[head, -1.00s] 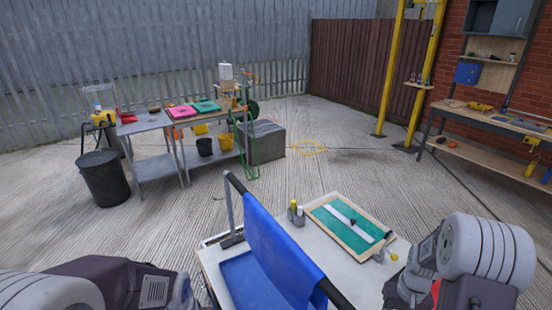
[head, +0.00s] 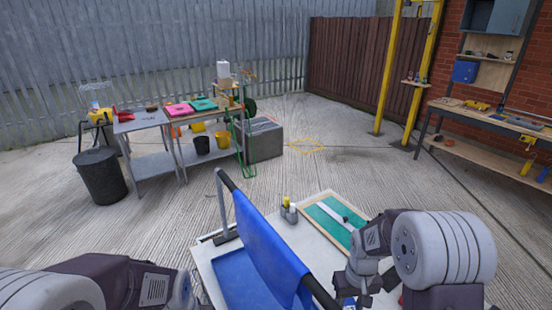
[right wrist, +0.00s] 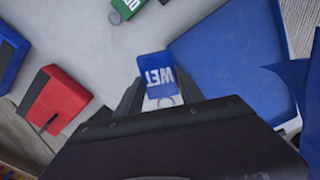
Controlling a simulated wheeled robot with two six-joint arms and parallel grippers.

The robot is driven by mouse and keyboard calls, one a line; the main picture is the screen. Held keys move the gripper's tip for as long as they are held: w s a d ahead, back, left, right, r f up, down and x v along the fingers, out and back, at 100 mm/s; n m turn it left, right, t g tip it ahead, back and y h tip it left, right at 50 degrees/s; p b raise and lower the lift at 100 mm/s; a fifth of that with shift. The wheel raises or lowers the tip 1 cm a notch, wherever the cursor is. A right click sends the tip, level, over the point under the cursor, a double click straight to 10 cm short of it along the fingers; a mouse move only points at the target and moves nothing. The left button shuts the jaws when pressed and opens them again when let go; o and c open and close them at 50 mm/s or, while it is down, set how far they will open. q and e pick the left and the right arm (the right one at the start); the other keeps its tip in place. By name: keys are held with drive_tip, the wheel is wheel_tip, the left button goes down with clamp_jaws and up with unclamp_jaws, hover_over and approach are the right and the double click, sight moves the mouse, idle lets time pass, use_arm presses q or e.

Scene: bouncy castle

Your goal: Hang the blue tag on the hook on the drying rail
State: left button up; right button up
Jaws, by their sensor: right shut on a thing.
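The blue tag (right wrist: 158,70), with white lettering, is between the fingers of my right gripper (right wrist: 158,90) in the right wrist view. The gripper is shut on it, and a small ring shows at the tag's near end. In the head view my right gripper (head: 366,284) is low over the near right part of the table. The drying rail (head: 226,180) is a dark bar on a grey post, with a blue cloth (head: 265,245) draped over it. I cannot make out the hook. My left arm enters at lower left, but its gripper is out of view.
The white table (head: 300,232) bears a framed green board (head: 328,225), a small bottle caddy (head: 289,209) and a blue tray (head: 243,284). In the right wrist view a green tag (right wrist: 126,8) and a red block (right wrist: 62,98) lie nearby.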

drive_tip(key=shift+s+a+r, duration=0.2)
drive_tip(key=shift+s+a, duration=0.25)
drive_tip(key=shift+a, duration=0.35)
drive_tip(key=shift+s+m, duration=0.4)
drive_tip(key=shift+m, duration=0.1)
drive_tip(key=shift+d+f, duration=0.1)
drive_tip(key=shift+d, duration=0.05)
